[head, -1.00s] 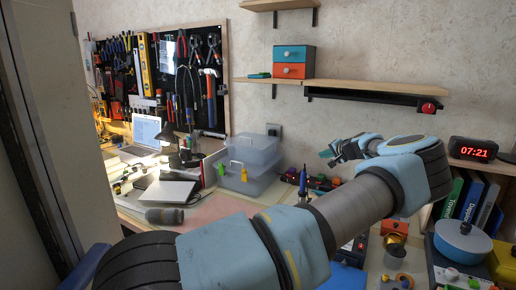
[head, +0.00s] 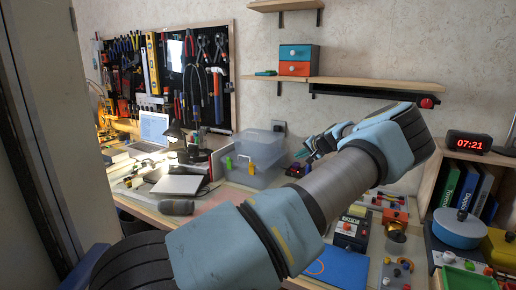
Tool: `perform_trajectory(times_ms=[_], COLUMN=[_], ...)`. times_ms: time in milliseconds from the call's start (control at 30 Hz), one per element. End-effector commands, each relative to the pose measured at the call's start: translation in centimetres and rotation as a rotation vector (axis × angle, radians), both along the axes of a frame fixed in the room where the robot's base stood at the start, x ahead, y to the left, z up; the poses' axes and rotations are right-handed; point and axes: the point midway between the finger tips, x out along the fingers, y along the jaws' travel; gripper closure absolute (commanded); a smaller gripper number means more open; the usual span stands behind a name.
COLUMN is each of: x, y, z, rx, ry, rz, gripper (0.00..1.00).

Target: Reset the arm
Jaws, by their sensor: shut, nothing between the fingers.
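My arm reaches from the bottom left across the workbench, and its elbow is bent at the centre right. My gripper (head: 306,150) is at the far end, past the elbow and in front of the wall, beside the clear plastic boxes. It looks small and is partly hidden by my own arm. Its fingers are shut and I see nothing held in them.
Clear stacked boxes (head: 258,158) stand left of my gripper. A wall shelf (head: 370,84) is above my arm. A digital clock (head: 469,142) tops a book cubby at right. A blue pot (head: 458,228) and a multimeter (head: 352,229) lie near my arm. A pegboard (head: 170,80) hangs at left.

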Motion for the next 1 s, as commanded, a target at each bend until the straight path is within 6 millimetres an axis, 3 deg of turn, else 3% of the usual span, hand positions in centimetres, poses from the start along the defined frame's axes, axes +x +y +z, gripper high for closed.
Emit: perform_trajectory(times_ms=[167,267,400,500,700,1000], x=[-1.1,-2.9,-7.9,-12.3,-21.8,-35.7], y=[6.9,11.8,18.4,21.1,23.2,23.2], z=[-1.1,-2.3,-4.4,-5.4,-5.5,-3.7], rx=[-0.088,-0.161,-0.307,-0.407,-0.581,-0.710], ry=[0.071,0.133,0.252,0.334,0.467,0.570], rz=[0.126,0.219,0.361,0.429,0.491,0.453], gripper=[1.00,1.00,1.00,1.00,1.00,1.00])
